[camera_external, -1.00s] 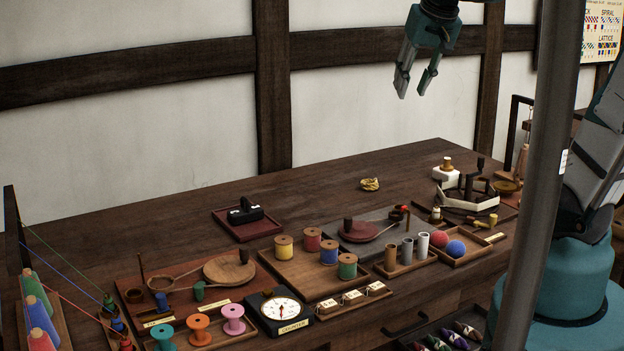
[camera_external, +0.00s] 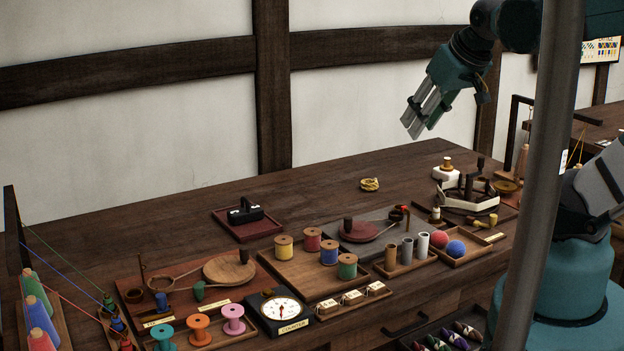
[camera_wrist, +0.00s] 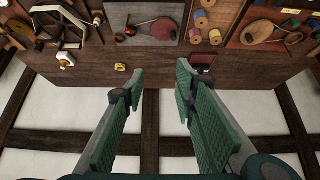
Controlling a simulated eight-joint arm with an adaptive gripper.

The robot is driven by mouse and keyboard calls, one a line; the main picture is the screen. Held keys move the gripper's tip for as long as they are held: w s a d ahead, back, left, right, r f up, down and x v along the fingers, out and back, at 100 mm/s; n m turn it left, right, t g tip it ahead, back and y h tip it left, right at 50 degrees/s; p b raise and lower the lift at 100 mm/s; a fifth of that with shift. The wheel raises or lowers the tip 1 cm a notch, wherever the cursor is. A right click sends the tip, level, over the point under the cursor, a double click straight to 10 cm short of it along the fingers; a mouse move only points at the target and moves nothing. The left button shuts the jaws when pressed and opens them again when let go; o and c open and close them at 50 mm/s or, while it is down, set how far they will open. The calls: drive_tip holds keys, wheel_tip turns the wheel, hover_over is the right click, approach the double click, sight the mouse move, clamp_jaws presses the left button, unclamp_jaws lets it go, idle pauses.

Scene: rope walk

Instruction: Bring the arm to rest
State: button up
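My gripper (camera_external: 420,128) hangs in the air above the back right part of the workbench (camera_external: 300,185), tilted down and to the left. In the wrist view my gripper (camera_wrist: 156,85) has its two green-padded fingers well apart, with nothing between them. It touches nothing. The upper arm runs out of the top right of the external view, and the post hides part of it.
A yellow coil (camera_external: 370,184) lies on the bench below my gripper. A white-rimmed frame (camera_external: 468,203), spools (camera_external: 284,246), a dial counter (camera_external: 282,309) and a black-topped red tray (camera_external: 244,229) stand around. A grey post (camera_external: 533,200) rises at right. The air around the gripper is free.

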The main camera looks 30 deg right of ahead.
drive_tip(key=shift+f, duration=0.15)
drive_tip(key=shift+f+b, duration=1.4)
drive_tip(key=shift+b, duration=0.15)
idle(0.4)
